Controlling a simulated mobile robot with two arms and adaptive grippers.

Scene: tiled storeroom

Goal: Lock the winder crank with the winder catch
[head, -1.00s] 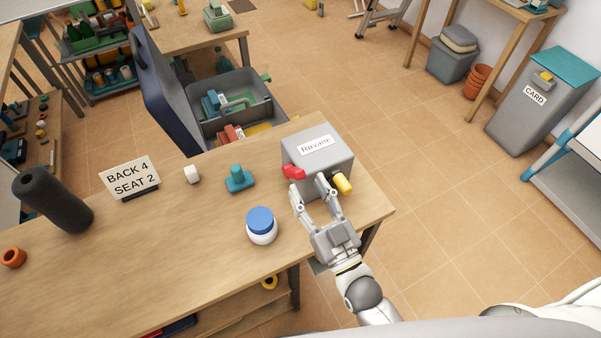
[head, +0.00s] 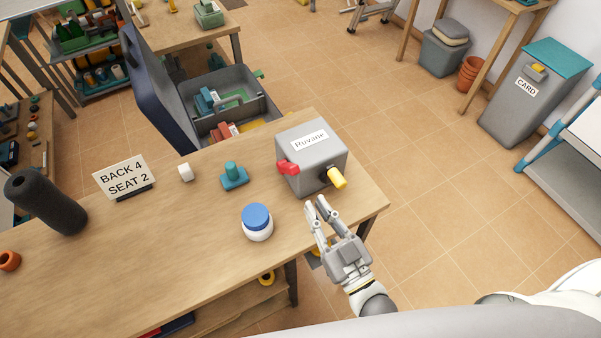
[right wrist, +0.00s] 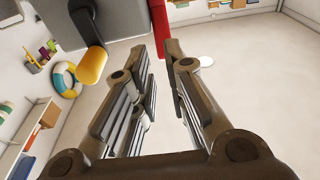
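The winder is a grey box (head: 311,158) with a "Ruvane" label, at the right end of the wooden table. The red winder catch (head: 287,167) is on the left of its front face and also shows in the right wrist view (right wrist: 159,22). The crank has a yellow handle (head: 337,178) on a dark arm at the lower right; the handle also shows in the right wrist view (right wrist: 91,65). My right gripper (head: 316,207) is open and empty, just in front of the box and apart from catch and crank. My left gripper is not in view.
An open grey toolbox (head: 228,101) is behind the table. The table's front is mostly clear.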

